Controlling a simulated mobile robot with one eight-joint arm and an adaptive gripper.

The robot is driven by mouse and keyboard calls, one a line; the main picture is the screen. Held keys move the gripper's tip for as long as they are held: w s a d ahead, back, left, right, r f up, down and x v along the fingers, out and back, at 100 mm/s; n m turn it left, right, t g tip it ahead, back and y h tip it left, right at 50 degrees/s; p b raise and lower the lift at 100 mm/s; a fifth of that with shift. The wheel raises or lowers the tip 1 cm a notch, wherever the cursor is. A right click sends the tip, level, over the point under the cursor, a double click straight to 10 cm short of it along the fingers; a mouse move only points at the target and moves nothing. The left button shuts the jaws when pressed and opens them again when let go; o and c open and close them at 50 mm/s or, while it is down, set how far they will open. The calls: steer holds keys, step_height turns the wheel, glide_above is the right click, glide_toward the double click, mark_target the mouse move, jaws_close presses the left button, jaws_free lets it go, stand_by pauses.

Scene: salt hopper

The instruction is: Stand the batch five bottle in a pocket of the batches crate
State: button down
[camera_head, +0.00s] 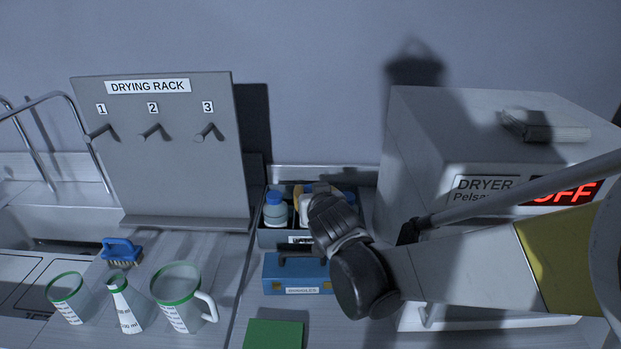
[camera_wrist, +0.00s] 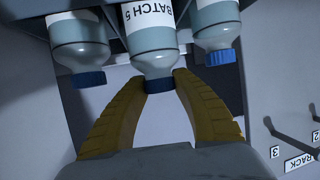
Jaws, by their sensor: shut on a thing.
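The batch five bottle (camera_wrist: 152,45) has a white BATCH 5 label and a dark blue cap. It appears inverted in the wrist view. My gripper (camera_wrist: 160,84) is shut on its cap with yellow fingers. In the head view my gripper (camera_head: 305,191) is over the batches crate (camera_head: 268,238), a dark open box with a partly covered label. One blue-capped bottle (camera_head: 275,212) stands at the crate's left end. The wrist view shows a bottle on either side of the held one, at left (camera_wrist: 80,45) and right (camera_wrist: 216,28). The held bottle's base is hidden.
A blue goggles box (camera_head: 285,271) sits in front of the crate. The dryer (camera_head: 470,150) stands right, its display reading OFF. The drying rack (camera_head: 160,170) is left, with a brush (camera_head: 121,251) and green-rimmed measuring vessels (camera_head: 183,298) in front. A green block (camera_head: 273,334) lies nearest.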

step_height(320, 180, down, 2)
steer(key=shift+w+f+b, duration=0.1)
steer(key=shift+b, duration=0.2)
steer(key=c, duration=1.1)
jaws_free()
steer(key=shift+o, duration=0.2)
steer(key=shift+r, duration=0.25)
steer(key=p+v, duration=0.4)
steer(key=v, duration=0.8)
steer(key=shift+p, duration=0.3)
